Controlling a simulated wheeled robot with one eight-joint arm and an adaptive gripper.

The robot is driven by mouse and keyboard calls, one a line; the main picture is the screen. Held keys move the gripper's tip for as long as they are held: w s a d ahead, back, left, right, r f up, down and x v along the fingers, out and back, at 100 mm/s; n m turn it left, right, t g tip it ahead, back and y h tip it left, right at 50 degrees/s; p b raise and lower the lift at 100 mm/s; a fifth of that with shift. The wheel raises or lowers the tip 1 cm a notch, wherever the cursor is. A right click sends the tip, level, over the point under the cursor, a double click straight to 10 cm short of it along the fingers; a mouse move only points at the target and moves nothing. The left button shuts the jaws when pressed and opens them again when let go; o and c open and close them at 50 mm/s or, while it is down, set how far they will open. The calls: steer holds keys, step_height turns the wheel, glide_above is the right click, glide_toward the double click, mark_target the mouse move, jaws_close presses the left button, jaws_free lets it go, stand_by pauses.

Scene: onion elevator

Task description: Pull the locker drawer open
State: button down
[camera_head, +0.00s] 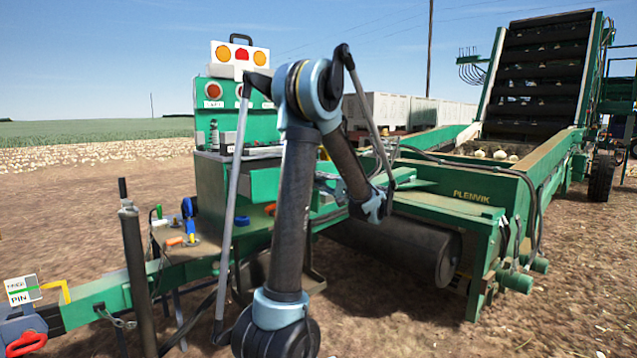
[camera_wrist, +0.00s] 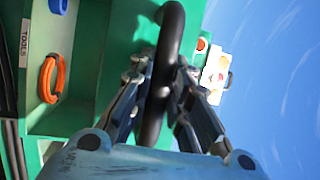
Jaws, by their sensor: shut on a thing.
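A black curved bar handle (camera_wrist: 172,28) stands out from a green panel (camera_wrist: 120,35) in the wrist view. My gripper (camera_wrist: 164,75) is shut on this handle, one finger on each side of it. Left of the handle is a green recess with an orange ring (camera_wrist: 48,78) and a blue thing (camera_wrist: 57,6) in it. A "TOOLS" label (camera_wrist: 24,42) is on the edge beside it. In the head view the green cabinet (camera_head: 208,185) stands behind my arm.
A control panel (camera_head: 222,92) with lamps stands above the cabinet. A small shelf with coloured tools (camera_head: 178,238) is at its left. The green elevator frame (camera_head: 470,195) and a dark roller (camera_head: 410,245) lie to the right. Bare soil is free at the front right.

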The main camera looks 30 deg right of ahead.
steer(key=shift+f, duration=0.15)
steer(key=c, duration=1.8)
jaws_free()
steer(key=shift+s+d, duration=0.3)
steer(key=v, duration=1.1)
steer(key=shift+f, duration=0.15)
